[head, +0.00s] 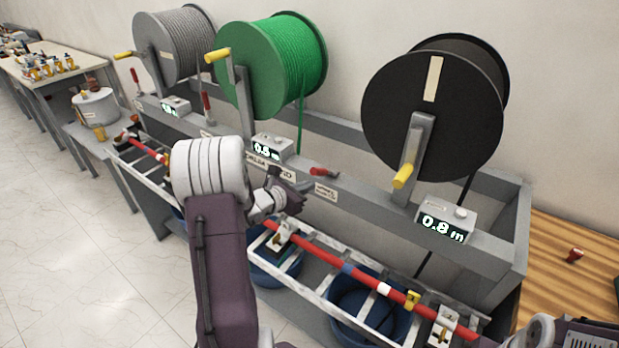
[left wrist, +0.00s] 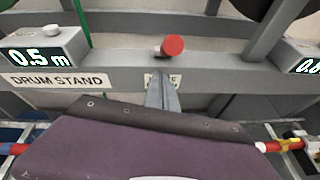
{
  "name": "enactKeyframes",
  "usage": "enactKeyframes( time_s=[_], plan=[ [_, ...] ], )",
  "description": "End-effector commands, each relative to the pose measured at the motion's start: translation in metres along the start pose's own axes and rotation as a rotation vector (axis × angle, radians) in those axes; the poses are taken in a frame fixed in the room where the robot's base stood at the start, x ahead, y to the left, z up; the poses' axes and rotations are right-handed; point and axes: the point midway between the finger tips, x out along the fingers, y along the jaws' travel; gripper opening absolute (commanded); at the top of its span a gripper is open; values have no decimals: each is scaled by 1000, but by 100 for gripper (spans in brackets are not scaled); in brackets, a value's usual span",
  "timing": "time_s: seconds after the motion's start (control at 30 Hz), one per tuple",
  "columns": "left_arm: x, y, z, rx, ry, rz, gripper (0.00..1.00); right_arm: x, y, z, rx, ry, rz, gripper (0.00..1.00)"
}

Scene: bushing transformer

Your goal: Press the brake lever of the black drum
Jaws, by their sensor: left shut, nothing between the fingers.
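The black drum (head: 430,105) hangs on the right of the stand, with a grey crank and yellow handle. Its brake lever (head: 322,171) has a red grip and lies low, close to the rail, left of the drum. In the left wrist view the red end of the lever (left wrist: 172,46) points toward the camera. My left gripper (head: 304,188) is shut and empty, just left of and below the lever. In the left wrist view its fingers (left wrist: 160,85) are just below the red end and partly cover a label; contact cannot be told. My right gripper is out of view.
The stand's rail (head: 370,200) carries digital length displays (head: 443,222). Green (head: 265,70) and grey (head: 175,45) drums hang to the left, with upright red levers (head: 207,105) on the rail. A slatted rack with a red bar (head: 320,258) runs in front, above blue tubs.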

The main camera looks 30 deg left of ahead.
Motion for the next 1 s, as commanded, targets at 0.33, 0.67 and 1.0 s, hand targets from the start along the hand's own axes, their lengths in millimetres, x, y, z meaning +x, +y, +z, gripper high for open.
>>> enactKeyframes(
  time_s=[0.33, 0.67, 1.0],
  plan=[
    [4, 0, 19, 0, 1, 0, 0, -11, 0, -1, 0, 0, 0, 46],
    [3, 1, 23, -1, 11, -2, 0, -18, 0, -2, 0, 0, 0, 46],
    [1, 5, 48, -3, 129, -26, 0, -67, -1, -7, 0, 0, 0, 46]
  ],
)
